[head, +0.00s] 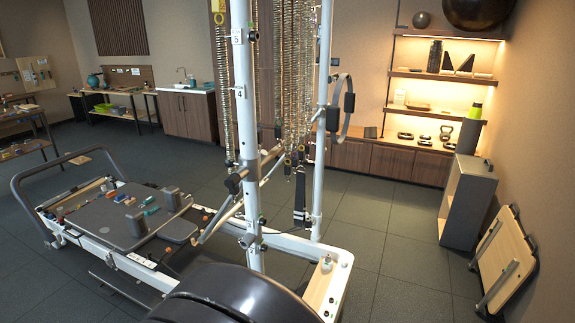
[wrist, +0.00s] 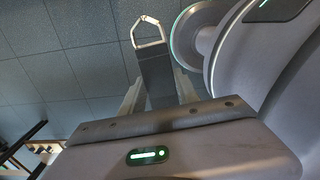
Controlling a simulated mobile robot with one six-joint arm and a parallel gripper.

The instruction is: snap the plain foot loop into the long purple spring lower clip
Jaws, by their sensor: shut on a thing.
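In the wrist view my gripper (wrist: 158,92) is shut on a dark strap with a metal ring (wrist: 148,32) at its far end, apparently the plain foot loop (wrist: 157,76). The ring points away from my gripper and touches no clip there. In the head view several long coil springs (head: 290,75) hang inside the white tower frame, with small clips at their lower ends (head: 289,160). I cannot tell which spring is purple. A black strap (head: 300,190) with a pale band hangs below the springs. My gripper does not show in the head view.
White tower posts (head: 243,130) and (head: 320,130) flank the springs. A round black ring handle (head: 346,105) sticks out at the right post. The reformer carriage (head: 125,215) lies left. A grey box (head: 467,200) and leaning board (head: 503,262) stand right. Floor between is clear.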

